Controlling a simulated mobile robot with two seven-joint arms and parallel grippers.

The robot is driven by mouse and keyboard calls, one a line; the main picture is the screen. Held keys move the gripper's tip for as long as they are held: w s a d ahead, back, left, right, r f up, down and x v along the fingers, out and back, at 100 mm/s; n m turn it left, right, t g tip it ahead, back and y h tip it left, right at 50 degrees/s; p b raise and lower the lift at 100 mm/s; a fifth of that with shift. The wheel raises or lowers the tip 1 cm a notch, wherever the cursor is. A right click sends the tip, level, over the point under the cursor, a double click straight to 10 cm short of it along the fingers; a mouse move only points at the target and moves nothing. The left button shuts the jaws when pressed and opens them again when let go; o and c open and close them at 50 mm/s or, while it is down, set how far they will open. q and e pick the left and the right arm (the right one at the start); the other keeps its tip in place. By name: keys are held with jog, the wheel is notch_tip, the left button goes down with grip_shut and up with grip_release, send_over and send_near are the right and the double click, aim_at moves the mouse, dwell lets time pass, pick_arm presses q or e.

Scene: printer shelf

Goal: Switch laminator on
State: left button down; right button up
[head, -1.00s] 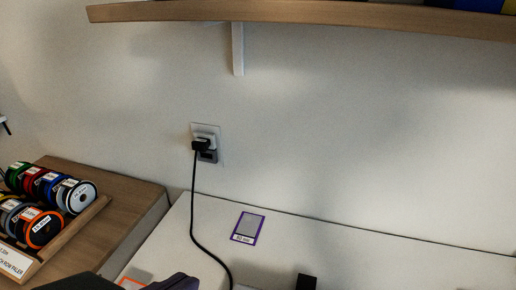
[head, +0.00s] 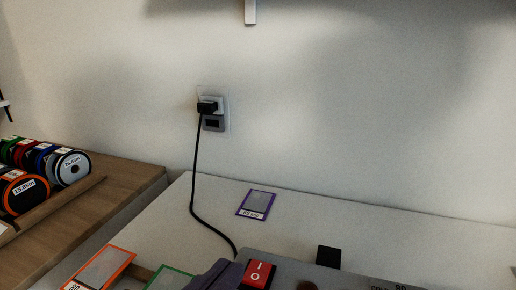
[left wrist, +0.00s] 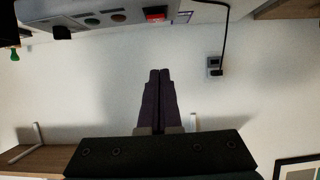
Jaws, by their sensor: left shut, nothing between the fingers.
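The laminator (head: 340,272) is a grey machine at the bottom edge of the head view, only partly in frame. Its red rocker switch (head: 258,273), marked I and O, is on top near the left end; I cannot tell which side is pressed. In the left wrist view, the grey laminator panel (left wrist: 70,24) with the red switch (left wrist: 155,13) is at the top. My left gripper (head: 222,270) has dark purple fingers just left of the switch. In the wrist view its fingers (left wrist: 160,72) are together and empty, pointing towards the panel; contact cannot be told. My right gripper is out of view.
A black cord (head: 194,180) runs from the wall socket (head: 212,122) down behind the laminator. Purple-framed (head: 257,204), orange-framed (head: 103,269) and green-framed (head: 170,278) cards lie on the white table. Spools (head: 70,167) stand on the wooden surface at left.

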pick_arm(q)
jog(key=b, duration=0.2)
send_over(254, 277)
jog(key=f, duration=0.4)
jog(key=shift+w+d+f, duration=0.1)
jog(key=shift+w+f, duration=0.05)
jog(key=shift+w, duration=0.15)
jog(key=shift+s+f+b, duration=0.15)
jog(key=shift+f+b, duration=0.25)
jog(key=shift+f, duration=0.55)
jog(key=shift+s+f+b, duration=0.15)
jog(key=shift+f+b, duration=0.2)
jog(key=shift+f, duration=0.6)
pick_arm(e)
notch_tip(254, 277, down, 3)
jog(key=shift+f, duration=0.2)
